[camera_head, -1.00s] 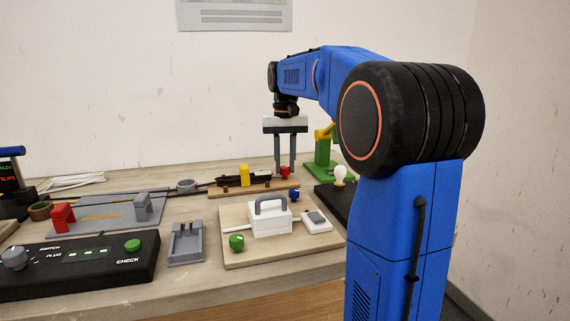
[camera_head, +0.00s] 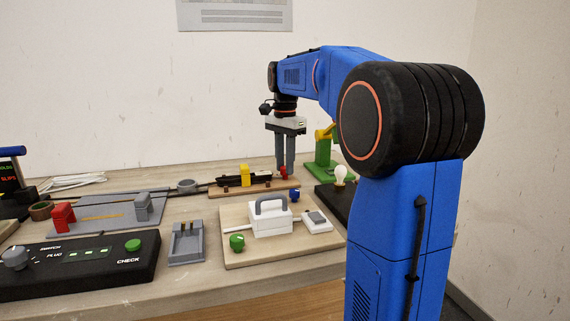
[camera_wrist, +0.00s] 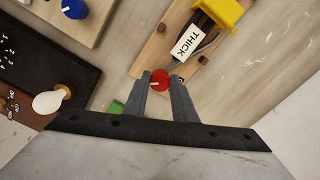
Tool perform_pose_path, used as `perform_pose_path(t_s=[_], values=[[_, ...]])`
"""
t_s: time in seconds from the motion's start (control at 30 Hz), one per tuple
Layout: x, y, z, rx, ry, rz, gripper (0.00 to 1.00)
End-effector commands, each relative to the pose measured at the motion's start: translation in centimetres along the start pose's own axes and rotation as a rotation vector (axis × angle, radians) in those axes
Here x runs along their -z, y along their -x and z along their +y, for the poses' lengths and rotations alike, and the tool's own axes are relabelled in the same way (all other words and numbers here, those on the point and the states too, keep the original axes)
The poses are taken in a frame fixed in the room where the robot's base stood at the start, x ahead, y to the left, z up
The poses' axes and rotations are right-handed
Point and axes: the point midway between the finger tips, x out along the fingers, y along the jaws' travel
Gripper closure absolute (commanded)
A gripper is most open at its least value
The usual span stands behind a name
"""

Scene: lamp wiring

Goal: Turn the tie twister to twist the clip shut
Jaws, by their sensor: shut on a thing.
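The red knob (camera_head: 283,172), which I take to be the tie twister, stands at the right end of a wooden board (camera_head: 262,189). In the wrist view the red knob (camera_wrist: 159,83) bears a white mark and sits between the two grey fingers. My gripper (camera_head: 285,168) points down and is shut on the knob; the wrist view shows the gripper (camera_wrist: 160,80) too. A black part (camera_head: 258,180) with a yellow block (camera_head: 244,175) lies on the board. A white label reading THICK (camera_wrist: 187,42) shows near it. I cannot tell the clip's state.
A green stand (camera_head: 321,160) and a light bulb (camera_head: 340,174) are close to the right of my gripper. A white box with a grey handle (camera_head: 270,220) stands in front. A blue knob (camera_head: 294,195) is near it.

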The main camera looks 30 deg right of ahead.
Motion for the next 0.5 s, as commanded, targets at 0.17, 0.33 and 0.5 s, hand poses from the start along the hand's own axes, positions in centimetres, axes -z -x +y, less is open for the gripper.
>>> perform_pose_path(t_s=[0.17, 0.33, 0.5], values=[[0.05, 0.09, -0.08, 0.003, -0.16, 0.002, 0.98], [0.06, 0.09, -0.09, 0.003, -0.292, 0.002, 0.98], [0.07, 0.1, -0.11, 0.003, -0.395, 0.002, 0.98]])
